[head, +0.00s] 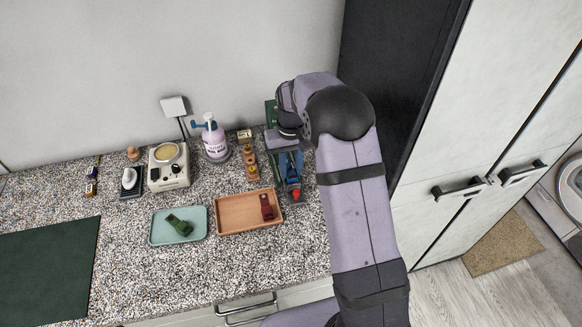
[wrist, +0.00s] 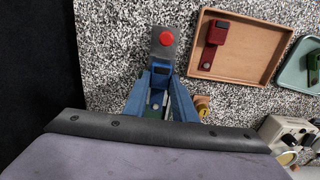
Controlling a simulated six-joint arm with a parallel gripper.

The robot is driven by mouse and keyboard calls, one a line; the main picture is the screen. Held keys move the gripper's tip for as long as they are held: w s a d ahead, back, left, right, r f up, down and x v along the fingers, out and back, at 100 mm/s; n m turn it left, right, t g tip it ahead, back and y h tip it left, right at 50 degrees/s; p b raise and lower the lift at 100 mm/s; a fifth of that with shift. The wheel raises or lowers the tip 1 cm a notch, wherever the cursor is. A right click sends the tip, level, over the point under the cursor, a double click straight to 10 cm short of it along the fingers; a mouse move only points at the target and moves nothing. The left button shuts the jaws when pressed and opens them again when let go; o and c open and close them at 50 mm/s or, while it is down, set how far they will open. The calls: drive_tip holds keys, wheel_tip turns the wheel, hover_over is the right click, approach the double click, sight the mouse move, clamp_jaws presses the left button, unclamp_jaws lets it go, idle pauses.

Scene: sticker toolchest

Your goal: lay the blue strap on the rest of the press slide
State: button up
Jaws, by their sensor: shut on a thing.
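My gripper (head: 289,160) is over the press at the right end of the counter. In the wrist view its two blue fingers (wrist: 159,84) close in on a small dark blue piece, which looks like the blue strap (wrist: 160,70). The press slide (wrist: 158,53) shows as a grey plate with a round red knob, just beyond the fingertips. The red knob also shows in the head view (head: 296,195). The strap is over or at the slide; whether it touches the rest is unclear. The fingers and palm hide most of the rest.
A brown tray (head: 232,231) holding a dark red strap (head: 266,207) is left of the press. A teal tray (head: 157,239) with a green strap (head: 179,225) lies further left. A pump bottle (head: 215,142) and a cream device (head: 168,173) stand behind. A dark cabinet side is close right.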

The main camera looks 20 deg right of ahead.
drive_tip(key=o, duration=1.1)
drive_tip(key=shift+r+b, duration=1.25)
drive_tip(key=shift+r, duration=2.4)
drive_tip(key=s+f, duration=0.1)
drive_tip(key=s, duration=0.8)
drive_tip(key=s+f, duration=0.2)
drive_tip(key=s, duration=0.7)
drive_tip(key=s+a+f, duration=0.1)
drive_tip(key=s+f, duration=0.1)
drive_tip(key=s, duration=0.7)
